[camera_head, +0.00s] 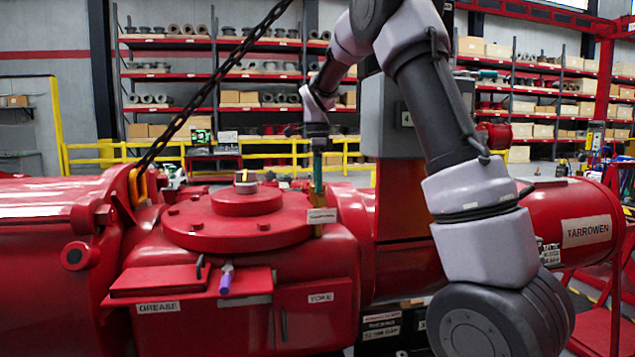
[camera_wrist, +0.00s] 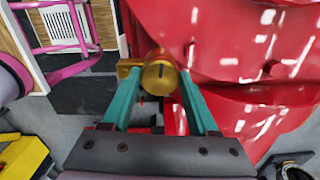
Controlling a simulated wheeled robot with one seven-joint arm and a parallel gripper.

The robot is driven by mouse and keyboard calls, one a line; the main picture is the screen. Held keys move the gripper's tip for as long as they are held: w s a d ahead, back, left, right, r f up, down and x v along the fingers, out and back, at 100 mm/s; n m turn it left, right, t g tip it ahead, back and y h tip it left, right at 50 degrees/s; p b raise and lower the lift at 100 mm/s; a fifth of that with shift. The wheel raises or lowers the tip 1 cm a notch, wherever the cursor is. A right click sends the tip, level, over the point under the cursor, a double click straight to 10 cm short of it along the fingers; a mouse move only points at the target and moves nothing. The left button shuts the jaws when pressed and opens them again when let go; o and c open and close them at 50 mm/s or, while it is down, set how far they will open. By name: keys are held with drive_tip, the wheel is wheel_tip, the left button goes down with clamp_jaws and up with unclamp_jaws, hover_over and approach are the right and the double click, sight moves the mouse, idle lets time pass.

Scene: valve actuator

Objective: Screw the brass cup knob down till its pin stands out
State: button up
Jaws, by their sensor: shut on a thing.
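The brass cup knob (camera_wrist: 158,82) sits between the teal fingers of my gripper (camera_wrist: 160,72) in the wrist view. My gripper is shut on it from both sides. A small dark mark shows in the middle of the knob's round face; I cannot tell whether it is a pin standing out or a hollow. A brass piece (camera_wrist: 127,65) juts out to the left of the knob. In the head view my gripper (camera_head: 318,186) points down beside the red round cover, just above a small label plate (camera_head: 321,216). The knob is mostly hidden there.
The red round cover (camera_head: 238,228) with bolts and a central boss (camera_head: 246,188) stands left of my gripper. A purple-handled lever (camera_head: 226,279) sits at the front. The large red cylinder (camera_head: 575,222) lies to the right. Yellow railings and shelves stand behind.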

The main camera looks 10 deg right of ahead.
drive_tip(key=m, duration=0.5)
drive_tip(key=shift+r, duration=0.1)
drive_tip(key=shift+m, duration=0.4)
drive_tip(key=o, duration=1.4)
wheel_tip(320, 180, up, 11)
drive_tip(key=shift+f, duration=0.15)
